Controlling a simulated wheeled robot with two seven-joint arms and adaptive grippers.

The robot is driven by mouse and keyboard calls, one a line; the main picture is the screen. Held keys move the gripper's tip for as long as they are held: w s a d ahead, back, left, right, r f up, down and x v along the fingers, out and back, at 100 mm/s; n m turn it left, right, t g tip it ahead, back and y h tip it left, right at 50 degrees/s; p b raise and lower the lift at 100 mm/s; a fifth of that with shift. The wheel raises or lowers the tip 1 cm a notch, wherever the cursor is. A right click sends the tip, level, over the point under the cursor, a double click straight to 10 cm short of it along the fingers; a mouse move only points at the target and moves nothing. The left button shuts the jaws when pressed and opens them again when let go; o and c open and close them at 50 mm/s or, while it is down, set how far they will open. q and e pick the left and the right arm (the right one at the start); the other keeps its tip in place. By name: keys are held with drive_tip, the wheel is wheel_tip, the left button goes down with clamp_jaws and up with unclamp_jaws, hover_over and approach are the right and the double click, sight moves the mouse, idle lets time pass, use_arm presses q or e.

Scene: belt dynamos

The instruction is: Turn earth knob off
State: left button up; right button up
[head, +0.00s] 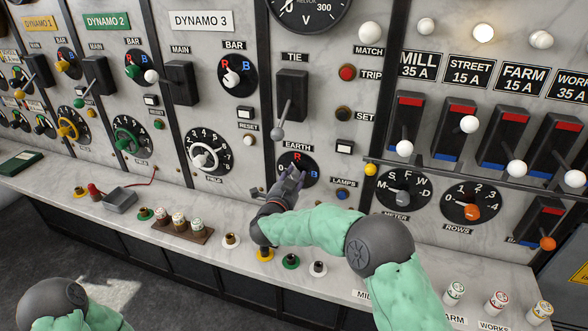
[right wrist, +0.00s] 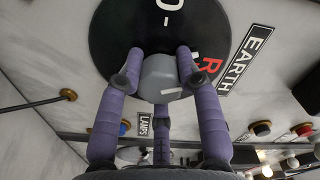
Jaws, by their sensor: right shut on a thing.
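The earth knob's round black dial (head: 312,173) is on the marble panel under the EARTH label, with a red R and a blue B showing. My right gripper (head: 291,176) reaches up to it and covers the knob itself in the head view. In the right wrist view the grey earth knob (right wrist: 166,78) sits between the purple fingers of my right gripper (right wrist: 158,75), which are shut on it. My left gripper is outside the view; only part of my left arm shows.
The tie lever (head: 278,132) hangs just above the dial. The lamps button (head: 341,195) and meter knob (head: 403,199) are to the right. A rail (head: 450,175) crosses the right panel. Below, the marble ledge (head: 205,270) carries several small knobs and a wooden tray (head: 180,234).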

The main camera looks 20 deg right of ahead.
drive_tip(key=n+p, duration=0.7)
drive_tip(key=shift+r, duration=0.2)
drive_tip(key=n+p, duration=0.2)
drive_tip(key=shift+n, duration=0.4)
drive_tip(key=shift+f+n+p, duration=0.1)
drive_tip(key=shift+n+p, duration=0.85)
drive_tip(key=shift+n, duration=0.55)
drive_tip(key=o, duration=1.2)
drive_tip(key=shift+c, duration=0.2)
drive_tip(key=shift+f, duration=0.1)
